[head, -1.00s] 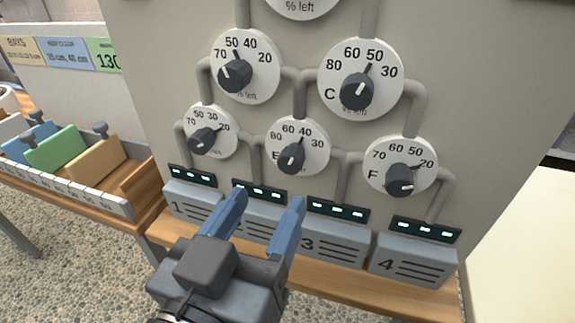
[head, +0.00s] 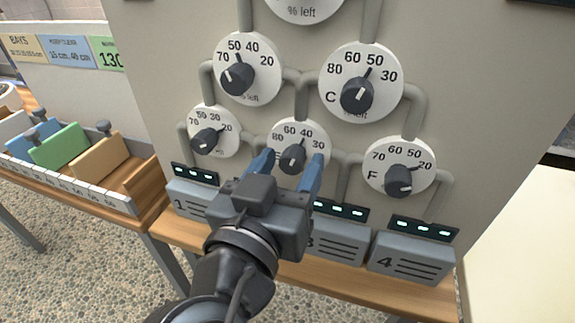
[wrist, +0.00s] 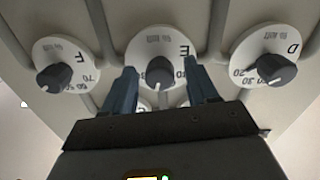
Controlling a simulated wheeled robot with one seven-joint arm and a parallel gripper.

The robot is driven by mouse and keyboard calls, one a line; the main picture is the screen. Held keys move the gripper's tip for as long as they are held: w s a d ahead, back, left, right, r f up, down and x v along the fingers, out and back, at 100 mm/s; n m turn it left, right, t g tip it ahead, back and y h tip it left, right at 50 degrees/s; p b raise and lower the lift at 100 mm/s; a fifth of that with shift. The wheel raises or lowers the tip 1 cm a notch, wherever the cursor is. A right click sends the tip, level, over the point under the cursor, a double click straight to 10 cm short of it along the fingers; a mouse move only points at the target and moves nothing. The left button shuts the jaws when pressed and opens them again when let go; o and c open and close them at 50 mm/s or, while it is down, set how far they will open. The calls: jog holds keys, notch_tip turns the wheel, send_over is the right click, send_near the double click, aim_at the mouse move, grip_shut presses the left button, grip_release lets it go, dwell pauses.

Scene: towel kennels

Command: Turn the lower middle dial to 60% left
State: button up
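The lower middle dial (head: 279,127), marked E in the wrist view (wrist: 182,42), is a white round plate with a black knob (head: 292,157). Its numbers run from 80 at the left through 60 and 40 to 30 at the right. The knob's pointer leans up and slightly right, near 40; the exact reading is unclear. My gripper (head: 293,163) is open in front of this dial, one blue finger on each side of the knob. In the wrist view, the knob (wrist: 160,73) sits between the fingertips, with gaps visible on both sides. The fingers partly cover the dial's lower edge.
Dial F (head: 381,181) is at the right and dial D (head: 220,119) at the left, both close to the middle one. Grey pipes join the dials on the panel. Numbered grey boxes (head: 410,258) with lit displays stand below on a wooden ledge.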

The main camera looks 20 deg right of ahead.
jog(key=c, duration=1)
jog(key=shift+r+n+p, duration=0.1)
jog(key=shift+n+p, duration=0.2)
jog(key=n+p, duration=0.2)
jog(key=n, duration=0.1)
jog(key=shift+r+n+p, duration=0.1)
jog(key=shift+n+p, duration=1.5)
jog(key=shift+n, duration=0.5)
jog(key=o, duration=1)
jog(key=shift+o, duration=0.2)
jog(key=shift+f, duration=0.2)
